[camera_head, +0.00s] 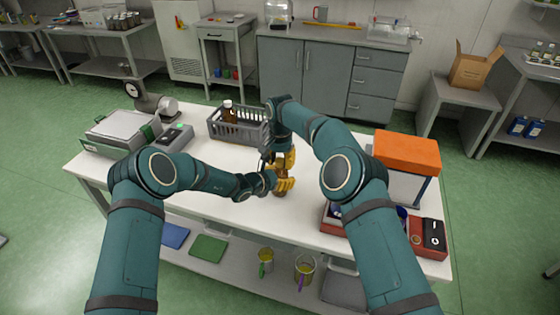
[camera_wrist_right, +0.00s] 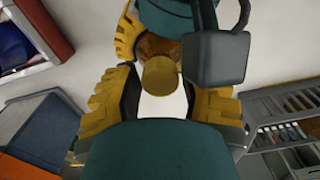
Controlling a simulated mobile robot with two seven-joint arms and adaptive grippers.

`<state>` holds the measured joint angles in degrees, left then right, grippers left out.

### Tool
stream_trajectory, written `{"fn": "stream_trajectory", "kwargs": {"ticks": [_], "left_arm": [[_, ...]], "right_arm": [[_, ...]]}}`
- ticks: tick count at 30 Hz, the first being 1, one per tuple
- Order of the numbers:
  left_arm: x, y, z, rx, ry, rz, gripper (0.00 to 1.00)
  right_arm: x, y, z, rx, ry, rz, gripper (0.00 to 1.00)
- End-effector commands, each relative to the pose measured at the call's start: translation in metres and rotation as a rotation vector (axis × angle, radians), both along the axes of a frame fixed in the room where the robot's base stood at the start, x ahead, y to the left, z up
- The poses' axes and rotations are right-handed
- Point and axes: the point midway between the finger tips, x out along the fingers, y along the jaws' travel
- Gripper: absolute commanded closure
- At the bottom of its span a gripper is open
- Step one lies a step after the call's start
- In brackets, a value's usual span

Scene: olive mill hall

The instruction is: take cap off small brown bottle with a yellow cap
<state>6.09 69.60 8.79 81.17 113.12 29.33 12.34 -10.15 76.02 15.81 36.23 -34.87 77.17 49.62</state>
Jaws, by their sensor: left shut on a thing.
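The small brown bottle (camera_wrist_right: 155,47) shows in the right wrist view, with its yellow cap (camera_wrist_right: 160,77) towards that camera. My left gripper (camera_head: 283,184) is shut on the bottle and holds it over the middle of the table; its fingers hide much of it in the head view. My right gripper (camera_head: 286,160) is just above the left one. In the right wrist view the right gripper (camera_wrist_right: 163,92) is open, its yellow fingers on either side of the cap, with gaps visible beside it.
On the white table (camera_head: 200,164), a grey crate (camera_head: 238,132) behind my grippers holds a brown bottle with a white cap. A scale (camera_head: 118,130) stands left. An orange-topped box (camera_head: 406,152) and a red tray (camera_head: 327,219) stand right. The table's front middle is fairly clear.

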Motion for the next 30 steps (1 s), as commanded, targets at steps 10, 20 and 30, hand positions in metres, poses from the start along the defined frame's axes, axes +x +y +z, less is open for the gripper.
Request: {"fn": "stream_trajectory", "kwargs": {"ticks": [10,20,30], "left_arm": [[0.000,0.000,0.000,0.000,0.000,-0.001,1.00],[0.000,0.000,0.000,0.000,0.001,-0.001,1.00],[0.000,0.000,0.000,0.000,0.000,-0.001,1.00]], "right_arm": [[0.000,0.000,0.001,0.000,0.000,-0.001,0.45],[0.001,0.000,0.034,0.000,-0.003,-0.002,0.45],[0.001,-0.001,0.053,-0.005,0.003,-0.073,0.40]]}}
